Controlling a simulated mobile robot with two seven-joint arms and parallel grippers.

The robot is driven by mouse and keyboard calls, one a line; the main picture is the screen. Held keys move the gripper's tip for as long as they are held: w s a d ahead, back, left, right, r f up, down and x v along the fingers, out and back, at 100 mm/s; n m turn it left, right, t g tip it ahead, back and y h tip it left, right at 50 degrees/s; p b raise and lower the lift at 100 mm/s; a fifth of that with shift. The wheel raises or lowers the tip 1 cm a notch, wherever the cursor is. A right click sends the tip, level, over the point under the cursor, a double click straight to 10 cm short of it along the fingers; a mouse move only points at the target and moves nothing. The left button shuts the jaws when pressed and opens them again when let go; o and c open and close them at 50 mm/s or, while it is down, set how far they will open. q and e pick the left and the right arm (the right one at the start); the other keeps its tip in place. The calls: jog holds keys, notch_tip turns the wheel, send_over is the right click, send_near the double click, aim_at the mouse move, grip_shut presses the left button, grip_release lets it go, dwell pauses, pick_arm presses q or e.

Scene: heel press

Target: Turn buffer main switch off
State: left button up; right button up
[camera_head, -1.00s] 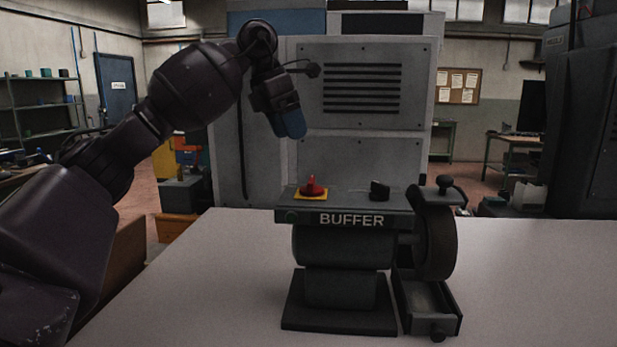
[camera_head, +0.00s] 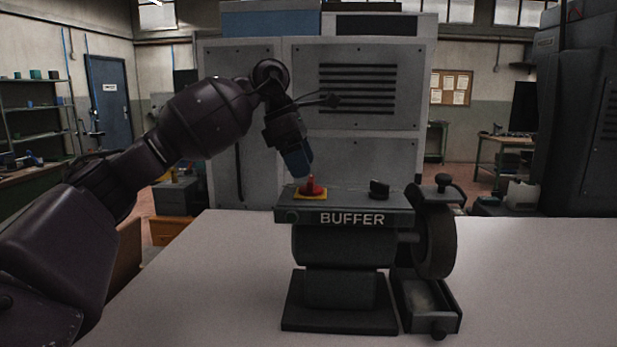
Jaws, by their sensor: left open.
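The buffer (camera_head: 345,245) is a dark machine standing on the light table, with "BUFFER" lettered on its front edge. Its main switch (camera_head: 313,188), a red rotary knob on a yellow plate, sits on the left of the top panel. A black knob (camera_head: 379,188) sits to its right. My left gripper (camera_head: 301,174) comes down from above and behind, with its blue-grey fingertips right at the red knob. It is open, and I cannot tell whether it touches the knob. My right gripper is not in view.
The buffer wheel (camera_head: 436,240) and a small open tray (camera_head: 428,304) are on the machine's right side. The table (camera_head: 540,280) is clear around it. A large grey cabinet (camera_head: 240,130) stands behind.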

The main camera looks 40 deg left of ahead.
aim_at(310, 178)
pick_arm(q)
jog(key=shift+x, duration=1.7)
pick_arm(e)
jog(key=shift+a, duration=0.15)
pick_arm(q)
jog(key=shift+c, duration=0.3)
jog(key=c, duration=0.9)
jog(key=shift+o, duration=0.2)
jog(key=shift+s+r+n+t+p, duration=0.15)
jog(key=shift+r+n+t+p, duration=0.15)
jog(key=shift+n+p, duration=0.55)
jog(key=n+t+y+p, duration=0.1)
jog(key=n, duration=0.2)
jog(key=shift+d+n, duration=0.1)
jog(key=shift+n, duration=0.25)
jog(key=n+y, duration=0.1)
jog(key=n, duration=0.1)
jog(key=shift+f+n+p, duration=0.15)
jog(key=shift+n+p, duration=0.15)
jog(key=shift+p, duration=0.05)
jog(key=shift+n+y, duration=0.3)
jog(key=shift+n, duration=0.2)
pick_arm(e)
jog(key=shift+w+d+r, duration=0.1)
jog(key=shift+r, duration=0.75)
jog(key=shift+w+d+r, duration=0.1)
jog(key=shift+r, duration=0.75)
